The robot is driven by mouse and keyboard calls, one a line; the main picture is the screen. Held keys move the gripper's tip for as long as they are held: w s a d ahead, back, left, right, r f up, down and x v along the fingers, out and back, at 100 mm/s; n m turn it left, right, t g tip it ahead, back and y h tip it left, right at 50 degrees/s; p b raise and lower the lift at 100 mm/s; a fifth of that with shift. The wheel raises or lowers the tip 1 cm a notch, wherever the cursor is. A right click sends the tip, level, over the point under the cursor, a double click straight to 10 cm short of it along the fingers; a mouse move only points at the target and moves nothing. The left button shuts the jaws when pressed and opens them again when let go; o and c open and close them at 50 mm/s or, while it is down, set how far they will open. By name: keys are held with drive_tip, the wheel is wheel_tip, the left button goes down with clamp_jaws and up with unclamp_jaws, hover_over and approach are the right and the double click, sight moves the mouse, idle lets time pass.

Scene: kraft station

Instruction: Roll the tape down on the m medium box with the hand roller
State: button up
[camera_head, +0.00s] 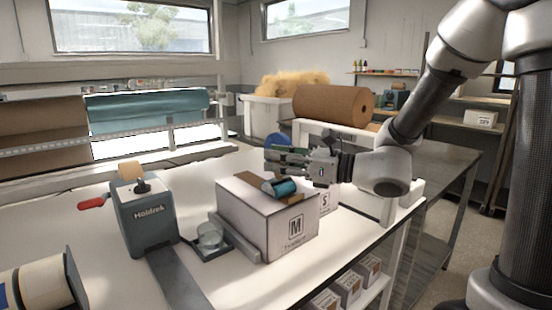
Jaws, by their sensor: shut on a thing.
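The medium box (258,216), white with an "M" on its front, stands on the white table. A brown tape strip (247,180) lies along its top. The hand roller (284,188), with a teal-blue cylinder, is at the box top over the tape's near part. My gripper (277,163) is just above, pointing left, shut on the hand roller. The grip itself is partly hidden, and I cannot tell whether the roller presses on the tape.
A box marked "S" (326,199) stands behind right. A large brown roll (333,105) is at the back.

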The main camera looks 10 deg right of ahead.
drive_tip(key=shift+s+d+f, duration=0.1)
drive_tip(key=shift+s+d, duration=0.45)
drive_tip(key=shift+s, duration=0.3)
drive_tip(key=shift+s+d, duration=0.6)
drive_tip(key=shift+s, duration=0.3)
wheel_tip(320, 180, up, 6)
